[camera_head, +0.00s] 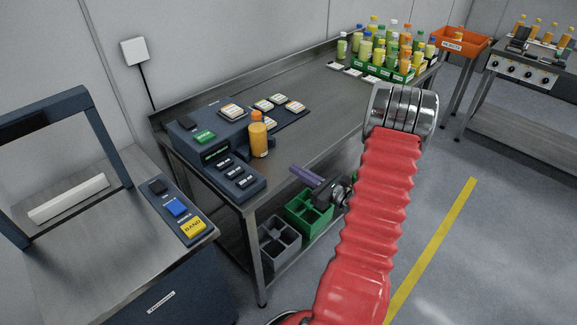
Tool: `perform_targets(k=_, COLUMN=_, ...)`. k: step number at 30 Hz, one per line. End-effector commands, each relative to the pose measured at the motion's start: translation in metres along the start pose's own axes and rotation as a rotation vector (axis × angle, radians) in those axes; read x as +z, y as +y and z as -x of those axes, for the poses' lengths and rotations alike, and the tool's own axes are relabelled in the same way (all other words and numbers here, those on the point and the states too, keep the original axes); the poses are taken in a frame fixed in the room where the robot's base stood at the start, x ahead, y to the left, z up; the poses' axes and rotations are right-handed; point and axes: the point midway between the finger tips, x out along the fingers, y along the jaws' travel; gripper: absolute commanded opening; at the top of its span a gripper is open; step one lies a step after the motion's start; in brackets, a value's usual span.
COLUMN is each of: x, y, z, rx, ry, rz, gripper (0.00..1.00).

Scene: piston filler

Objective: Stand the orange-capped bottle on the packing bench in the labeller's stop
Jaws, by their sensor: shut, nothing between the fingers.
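A bottle with orange contents and an orange cap (258,136) stands upright at the right side of the dark blue labeller (215,150), at the near left end of the steel packing bench (318,112). A dark rounded part of the labeller shows just behind the bottle; I cannot tell whether the two touch. My gripper (303,175) is off the bench's front edge, right of and lower than the bottle and apart from it. Its purple fingers point left, shut and empty. My red arm hides part of the gripper's wrist.
A green crate (384,72) of several bottles stands at the bench's far end, with an orange bin (459,41) beyond. Green (309,214) and grey (280,243) divided crates sit below the bench. The bench middle is clear.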

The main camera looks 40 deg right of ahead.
Motion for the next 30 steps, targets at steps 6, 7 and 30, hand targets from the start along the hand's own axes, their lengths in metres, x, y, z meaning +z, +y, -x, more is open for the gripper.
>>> perform_targets(k=6, x=0.000, y=0.000, z=0.019, rx=0.001, ry=-0.001, rz=0.001, gripper=0.00)
perform_targets(k=7, x=0.000, y=0.000, z=0.020, rx=0.001, ry=-0.001, rz=0.001, gripper=0.00)
perform_targets(k=30, x=-0.006, y=0.003, z=0.021, rx=0.013, ry=0.024, rz=0.015, gripper=0.00)
